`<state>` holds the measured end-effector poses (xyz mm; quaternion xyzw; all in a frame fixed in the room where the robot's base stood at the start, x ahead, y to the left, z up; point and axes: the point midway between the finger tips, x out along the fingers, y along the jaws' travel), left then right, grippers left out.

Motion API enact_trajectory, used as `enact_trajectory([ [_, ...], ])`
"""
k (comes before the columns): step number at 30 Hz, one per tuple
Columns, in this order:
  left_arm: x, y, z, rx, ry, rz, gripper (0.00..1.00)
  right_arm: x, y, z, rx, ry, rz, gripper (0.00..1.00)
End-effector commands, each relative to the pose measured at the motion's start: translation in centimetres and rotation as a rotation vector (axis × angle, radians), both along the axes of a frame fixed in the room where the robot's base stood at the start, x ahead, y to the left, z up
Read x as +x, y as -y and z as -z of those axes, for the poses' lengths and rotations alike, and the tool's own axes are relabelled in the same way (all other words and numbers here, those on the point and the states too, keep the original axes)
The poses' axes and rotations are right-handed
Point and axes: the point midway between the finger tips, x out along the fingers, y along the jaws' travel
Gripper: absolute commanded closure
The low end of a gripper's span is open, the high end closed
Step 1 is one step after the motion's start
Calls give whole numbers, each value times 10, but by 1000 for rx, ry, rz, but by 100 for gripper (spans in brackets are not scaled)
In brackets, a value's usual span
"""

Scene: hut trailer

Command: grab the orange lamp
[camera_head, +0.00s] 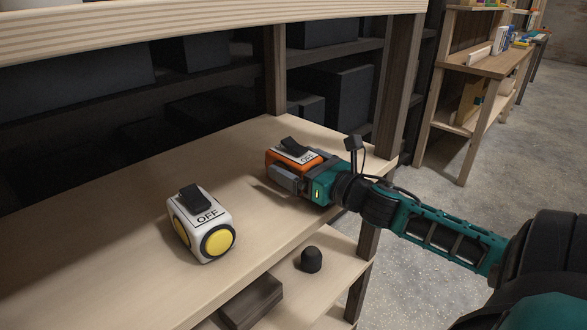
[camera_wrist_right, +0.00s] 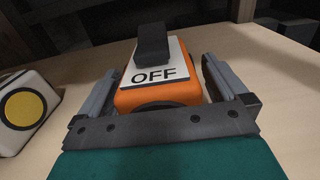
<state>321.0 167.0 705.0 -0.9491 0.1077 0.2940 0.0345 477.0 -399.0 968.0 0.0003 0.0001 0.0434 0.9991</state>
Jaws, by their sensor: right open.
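The orange lamp (camera_head: 292,155) is a small box with a white "OFF" label and a black switch on top. It stands on the wooden shelf, near the right end. My right gripper (camera_head: 283,172) is at the lamp, open, and partly hides its near side in the head view. In the right wrist view, the orange lamp (camera_wrist_right: 160,92) sits between the two open grey fingers, with a visible gap on each side. My left gripper is not in view.
A white lamp (camera_head: 203,224) with yellow round faces stands on the same shelf (camera_head: 110,245), to the left. A lower shelf holds a black knob-like object (camera_head: 311,260) and a dark box (camera_head: 252,302). Wooden posts and dark boxes stand behind. Another shelving unit (camera_head: 480,62) is at back right.

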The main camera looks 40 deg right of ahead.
Motion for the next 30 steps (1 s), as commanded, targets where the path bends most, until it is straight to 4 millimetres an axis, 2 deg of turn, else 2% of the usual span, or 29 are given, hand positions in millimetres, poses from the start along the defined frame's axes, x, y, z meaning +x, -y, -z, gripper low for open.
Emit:
enact_trajectory([
  [4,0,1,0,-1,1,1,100,8,-1,0,-1,0,-1,0],
  [12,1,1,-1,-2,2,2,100,9,-1,0,-1,-1,-1,0],
  [30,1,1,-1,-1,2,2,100,9,-1,0,0,0,-1,57],
])
